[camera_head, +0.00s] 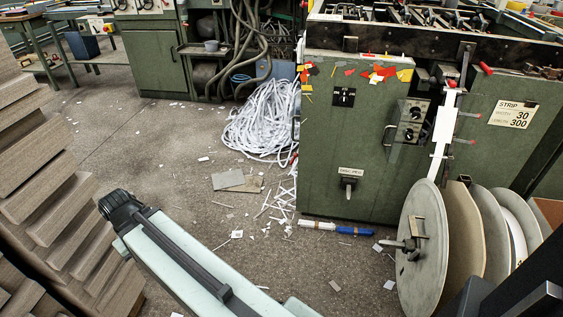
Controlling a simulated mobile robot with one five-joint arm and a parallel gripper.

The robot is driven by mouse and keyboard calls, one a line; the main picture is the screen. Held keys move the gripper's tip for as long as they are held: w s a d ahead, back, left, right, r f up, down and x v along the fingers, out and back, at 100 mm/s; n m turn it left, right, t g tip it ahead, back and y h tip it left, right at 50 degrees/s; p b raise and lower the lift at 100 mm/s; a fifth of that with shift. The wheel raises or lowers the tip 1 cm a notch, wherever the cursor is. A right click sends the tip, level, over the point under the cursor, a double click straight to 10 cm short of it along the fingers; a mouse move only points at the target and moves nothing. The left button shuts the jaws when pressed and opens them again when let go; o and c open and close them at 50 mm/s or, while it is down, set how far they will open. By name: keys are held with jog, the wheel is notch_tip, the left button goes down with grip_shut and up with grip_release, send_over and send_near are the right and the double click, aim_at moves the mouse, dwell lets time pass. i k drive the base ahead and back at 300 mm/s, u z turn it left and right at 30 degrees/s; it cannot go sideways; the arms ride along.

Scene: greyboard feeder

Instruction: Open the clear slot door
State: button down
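The green feeder machine (330,140) stands at the right, with dark mechanisms along its top. My gripper does not show.
Large discs or reels (422,235) stand in front of the machine at the lower right. Stacked grey boards (40,150) fill the left edge. A heap of white strips (262,118) and scraps lie on the floor. The middle-left floor is mostly clear.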

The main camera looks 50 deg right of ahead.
aim_at(391, 131)
jog(key=z, duration=1.7)
jog(key=k, duration=0.8)
jog(key=u, duration=0.25)
jog(key=i, duration=1.05)
jog(key=u, duration=0.05)
